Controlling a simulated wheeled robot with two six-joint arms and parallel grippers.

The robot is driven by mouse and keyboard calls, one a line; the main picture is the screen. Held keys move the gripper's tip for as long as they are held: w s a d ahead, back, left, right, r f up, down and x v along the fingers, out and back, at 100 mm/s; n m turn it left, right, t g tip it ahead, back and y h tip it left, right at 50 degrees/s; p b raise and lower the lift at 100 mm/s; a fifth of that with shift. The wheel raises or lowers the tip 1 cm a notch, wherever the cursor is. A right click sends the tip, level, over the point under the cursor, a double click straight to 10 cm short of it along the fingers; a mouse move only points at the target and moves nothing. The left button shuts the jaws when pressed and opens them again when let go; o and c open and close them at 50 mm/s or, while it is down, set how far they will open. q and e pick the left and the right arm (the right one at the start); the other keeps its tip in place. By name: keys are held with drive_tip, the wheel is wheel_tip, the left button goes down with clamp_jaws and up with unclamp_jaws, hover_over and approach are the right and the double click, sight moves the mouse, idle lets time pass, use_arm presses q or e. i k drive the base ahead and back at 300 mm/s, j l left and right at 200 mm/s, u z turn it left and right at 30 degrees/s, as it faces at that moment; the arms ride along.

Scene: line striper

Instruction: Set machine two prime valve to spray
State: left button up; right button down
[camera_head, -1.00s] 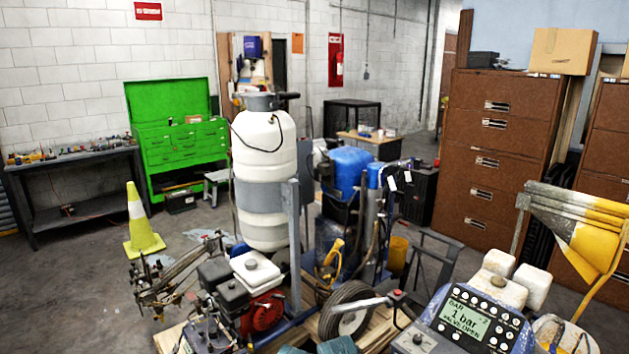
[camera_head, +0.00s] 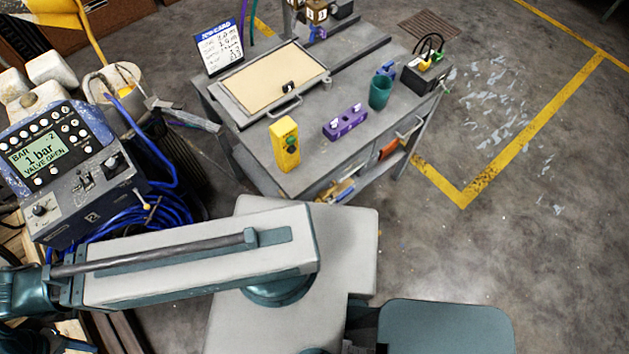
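Machine two's control unit (camera_head: 75,165) stands at the left of the head view. Its display (camera_head: 40,152) reads "BAR 2", "1 bar" and "VALVE OPEN". One of my arms crosses the lower left, in front of and below the unit. Neither gripper shows.
A grey workbench (camera_head: 255,150) stands at upper centre. It bears a yellow handheld box (camera_head: 285,144), a purple block (camera_head: 345,121), a green cup (camera_head: 380,92) and a card (camera_head: 220,47). Blue hose (camera_head: 165,212) coils beside the unit. Floor at right is clear, with yellow lines (camera_head: 520,140).

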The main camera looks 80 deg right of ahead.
sight(351, 189)
drive_tip(key=z, duration=2.95)
drive_tip(key=k+l, duration=0.45)
